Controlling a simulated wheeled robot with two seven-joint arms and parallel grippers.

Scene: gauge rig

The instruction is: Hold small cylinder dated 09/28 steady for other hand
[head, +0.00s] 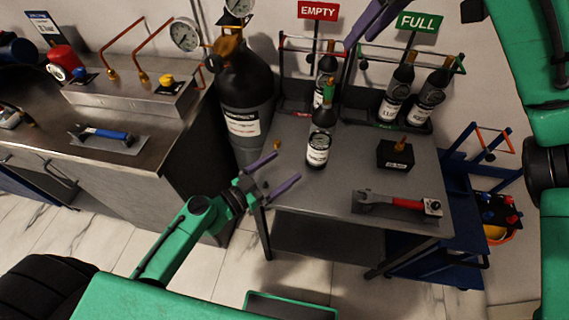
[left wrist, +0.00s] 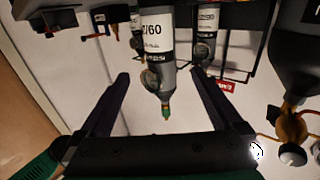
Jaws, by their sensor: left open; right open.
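A small dark cylinder (head: 319,148) with a white label and a green-tipped top stands upright on the grey table, near its left edge. I cannot read 09/28 on it. My left gripper (head: 287,167) is open, to the left of this cylinder and apart from it. In the left wrist view, a cylinder with a green-tipped valve (left wrist: 155,55) appears upside down, beyond and between the open fingers (left wrist: 159,76); the space between them is empty. My right gripper (head: 358,38) is open at the top of the head view, partly cut off, above the racks.
Behind are an EMPTY rack (head: 296,103) with one cylinder and a FULL rack (head: 425,124) with two. A large dark tank (head: 245,95) stands left of the table. A black block (head: 395,154) and red-handled wrench (head: 398,203) lie right.

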